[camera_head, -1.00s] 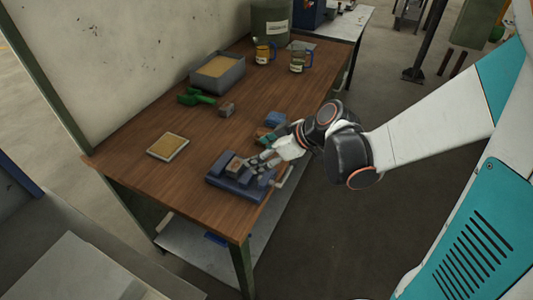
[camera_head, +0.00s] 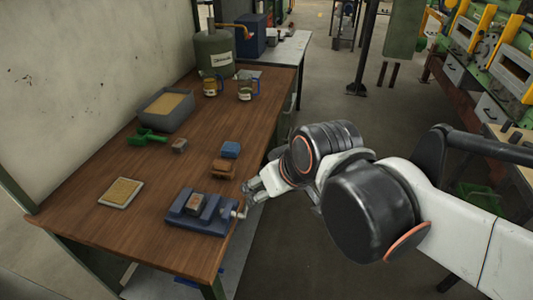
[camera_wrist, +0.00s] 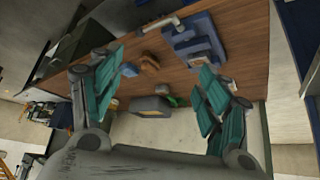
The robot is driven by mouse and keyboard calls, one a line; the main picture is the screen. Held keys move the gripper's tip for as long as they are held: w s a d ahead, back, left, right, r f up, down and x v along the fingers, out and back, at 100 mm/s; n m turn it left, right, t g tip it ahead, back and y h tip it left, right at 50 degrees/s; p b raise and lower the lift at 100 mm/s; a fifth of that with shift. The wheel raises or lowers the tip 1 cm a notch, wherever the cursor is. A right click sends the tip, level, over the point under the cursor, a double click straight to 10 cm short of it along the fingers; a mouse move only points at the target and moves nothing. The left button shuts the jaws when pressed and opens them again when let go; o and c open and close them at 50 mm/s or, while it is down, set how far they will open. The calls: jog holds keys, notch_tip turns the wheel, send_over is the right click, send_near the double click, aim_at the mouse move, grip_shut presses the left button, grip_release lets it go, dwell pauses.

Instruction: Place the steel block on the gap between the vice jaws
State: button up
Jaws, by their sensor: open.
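The blue vice (camera_head: 183,221) stands near the right front edge of the wooden table. A small grey-brown block (camera_head: 195,202), apparently the steel block, rests on top of the vice at its jaws; the gap under it is hidden. My gripper (camera_head: 254,191) is just right of the vice, beyond the table edge, apart from the block. In the wrist view the vice (camera_wrist: 197,45) shows at the top right, and my gripper (camera_wrist: 160,88) has its teal-padded fingers spread wide with nothing between them.
On the table (camera_head: 125,233) are a brown object (camera_head: 222,169), a blue block (camera_head: 230,149), a small grey block (camera_head: 180,146), a green scoop (camera_head: 151,136), a grey bin (camera_head: 168,121), a flat tray (camera_head: 108,200) and two mugs. A large green canister (camera_head: 214,55) stands at the back.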

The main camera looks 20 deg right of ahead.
jog(key=shift+s+d+r+m+h, duration=0.25)
jog(key=shift+s+d+m, duration=0.15)
jog(key=shift+s, duration=0.2)
jog(key=shift+s+d+r+m+h, duration=0.2)
jog(key=shift+s+d+m+h, duration=0.15)
jog(key=shift+s, duration=0.25)
jog(key=shift+c, duration=0.4)
